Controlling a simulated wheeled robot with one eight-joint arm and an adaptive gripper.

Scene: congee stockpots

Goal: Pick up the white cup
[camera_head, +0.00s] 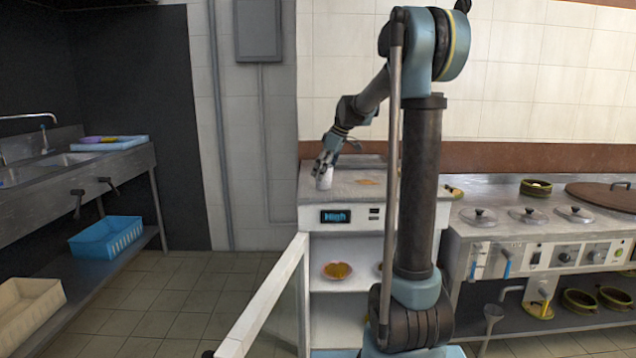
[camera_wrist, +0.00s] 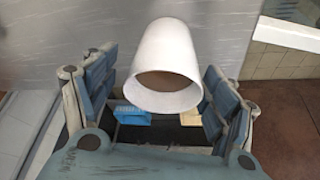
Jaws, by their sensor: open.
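The white cup (camera_head: 323,182) stands on the near left part of the grey counter top (camera_head: 345,190) in the head view. My gripper (camera_head: 326,164) is at the cup from above, and its fingers partly cover the cup's upper part. In the wrist view the cup (camera_wrist: 168,48) lies between the two spread blue-grey fingers of my gripper (camera_wrist: 160,75), with its round open rim facing the camera. Gaps show between the cup and the fingers on both sides. The gripper is open and holds nothing.
A display reading "High" (camera_head: 336,216) is on the counter's front. A plate of brown food (camera_head: 337,271) sits on the shelf below. Lidded pots (camera_head: 528,215) are at right. A blue crate (camera_head: 106,236) is at left.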

